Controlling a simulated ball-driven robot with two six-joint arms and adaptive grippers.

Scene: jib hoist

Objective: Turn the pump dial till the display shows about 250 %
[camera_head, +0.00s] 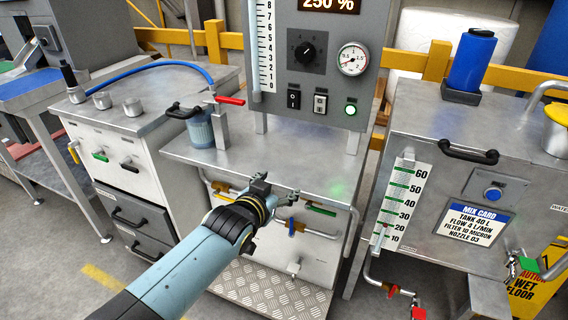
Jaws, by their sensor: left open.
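The pump dial (305,52) is a black knob on a dark square plate in the grey control panel (338,96). The display (331,5) above it is cut by the top edge of the picture and reads 250 % in orange. My left gripper (277,190) is open and empty. It is well below the dial and apart from it, in front of the steel bench's front edge. My right gripper is not in view.
A red-handled valve (230,100) and clear filter bowl stand left on the bench (275,160). A steel tank (459,125) stands right.

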